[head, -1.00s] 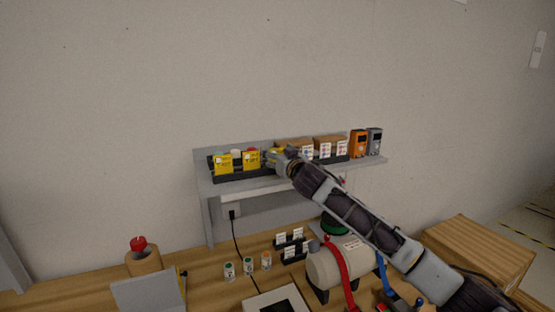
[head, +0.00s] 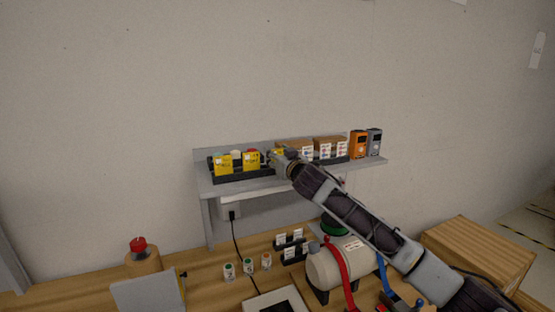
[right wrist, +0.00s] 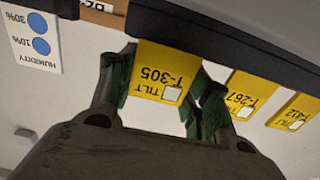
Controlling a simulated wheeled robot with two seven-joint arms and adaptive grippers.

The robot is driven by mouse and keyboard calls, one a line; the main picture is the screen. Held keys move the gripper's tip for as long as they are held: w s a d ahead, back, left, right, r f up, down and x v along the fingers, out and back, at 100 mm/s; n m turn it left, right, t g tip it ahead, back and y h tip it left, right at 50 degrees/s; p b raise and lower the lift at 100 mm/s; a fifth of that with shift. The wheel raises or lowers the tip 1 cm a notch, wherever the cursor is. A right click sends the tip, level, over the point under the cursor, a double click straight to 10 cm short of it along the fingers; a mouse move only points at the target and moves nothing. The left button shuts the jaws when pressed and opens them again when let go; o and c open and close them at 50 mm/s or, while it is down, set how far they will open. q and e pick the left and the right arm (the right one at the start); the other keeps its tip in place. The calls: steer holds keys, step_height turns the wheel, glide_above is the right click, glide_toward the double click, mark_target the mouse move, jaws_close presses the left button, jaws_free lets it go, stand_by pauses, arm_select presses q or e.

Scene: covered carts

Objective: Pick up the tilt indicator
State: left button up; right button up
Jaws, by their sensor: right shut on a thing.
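A yellow tilt indicator marked T-305 (right wrist: 160,73) sits between the green-padded fingers of my right gripper (right wrist: 158,92) in the right wrist view, where the lettering appears upside down. The gripper is shut on it, at the front of the shelf. In the head view my right gripper (head: 274,160) largely covers this indicator. Two more yellow tilt indicators, T-267 (right wrist: 249,94) and T-412 (right wrist: 291,112), are beside it in the right wrist view. In the head view they stand to the left of the gripper (head: 223,163) (head: 251,160). My left gripper is out of view.
A grey shelf (head: 232,188) carries black holders, white-and-blue humidity cards (right wrist: 30,38), and orange (head: 358,144) and grey (head: 374,142) devices. Below, a tank with a red strap (head: 323,266) and small bottles (head: 248,266) stand on the wooden table. Wall space above is free.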

steer(key=shift+r, duration=0.1)
steer(key=shift+r+b, duration=0.75)
steer(key=shift+r, duration=4.2)
steer(key=shift+f, duration=0.15)
